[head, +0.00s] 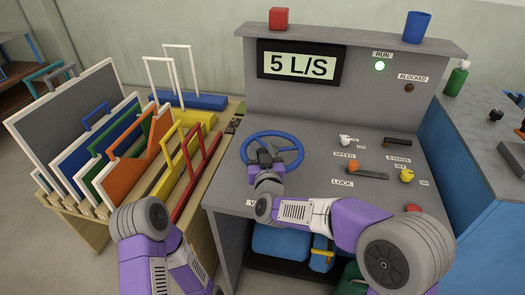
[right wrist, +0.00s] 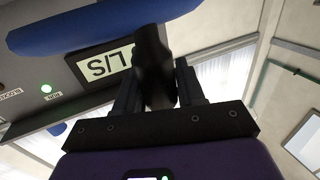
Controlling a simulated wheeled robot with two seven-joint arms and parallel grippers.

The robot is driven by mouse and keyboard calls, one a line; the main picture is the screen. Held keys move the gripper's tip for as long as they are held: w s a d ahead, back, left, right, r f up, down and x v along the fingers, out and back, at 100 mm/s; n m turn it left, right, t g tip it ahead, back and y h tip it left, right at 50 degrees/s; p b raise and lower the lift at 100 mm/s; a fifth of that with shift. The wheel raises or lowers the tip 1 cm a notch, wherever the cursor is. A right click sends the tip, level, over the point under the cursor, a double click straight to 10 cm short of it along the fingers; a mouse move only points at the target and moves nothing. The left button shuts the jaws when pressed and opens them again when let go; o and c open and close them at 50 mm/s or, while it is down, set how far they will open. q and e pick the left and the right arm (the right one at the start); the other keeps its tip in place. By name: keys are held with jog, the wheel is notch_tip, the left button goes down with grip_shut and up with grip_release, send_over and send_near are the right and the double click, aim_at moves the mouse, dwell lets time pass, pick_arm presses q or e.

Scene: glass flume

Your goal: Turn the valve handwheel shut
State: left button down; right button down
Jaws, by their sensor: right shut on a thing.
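The blue valve handwheel (head: 290,137) is on the sloped grey console, left of its middle. My right gripper (head: 264,157) is at the wheel's near-centre and covers part of it. In the right wrist view my right gripper (right wrist: 158,85) is shut on a dark upright part of the handwheel between its fingers; a blue curved piece of rim (right wrist: 75,27) passes at upper left. Which part is gripped is hard to tell. The display (head: 300,65) reads 5 L/S. My left arm shows at lower left, but its gripper is out of view.
The green RUN lamp (head: 380,66) is lit; the BLOCKED lamp (head: 409,87) is dark. Levers and a yellow knob (head: 406,175) stand right of the wheel. A rack of coloured panels (head: 75,195) is close on the left. A red block (head: 279,18) and blue cup (head: 416,27) sit on top.

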jog(key=shift+s+a+f, duration=0.1)
jog(key=shift+a+f, duration=0.05)
jog(key=shift+f, duration=0.05)
dwell(0.6)
jog(key=c, duration=1.1)
grip_release()
jog(key=o, duration=0.3)
jog(key=shift+s+r, duration=0.1)
jog(key=shift+r, duration=0.05)
jog(key=shift+p+v, duration=0.45)
jog(key=shift+v, duration=3.3)
